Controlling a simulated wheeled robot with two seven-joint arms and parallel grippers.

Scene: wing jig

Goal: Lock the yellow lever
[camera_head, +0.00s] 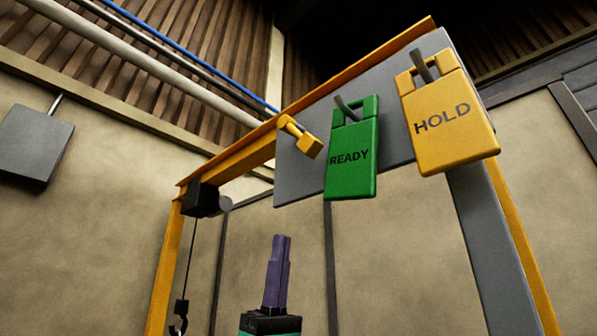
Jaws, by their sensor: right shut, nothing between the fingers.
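A small yellow lever (303,140) is mounted near the left end of a grey board (292,185) on the yellow gantry. It slants down to the right and ends in a blocky head. My right gripper (281,240) points upward at the lower middle of the picture, below the board. Its purple fingers are together and hold nothing. It appears apart from the lever. My left gripper does not show.
A green READY tag (352,158) and a yellow HOLD tag (450,122) hang from pegs right of the lever. A black hoist (202,200) with a hook (180,318) hangs at left. A grey box (38,145) is on the left wall.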

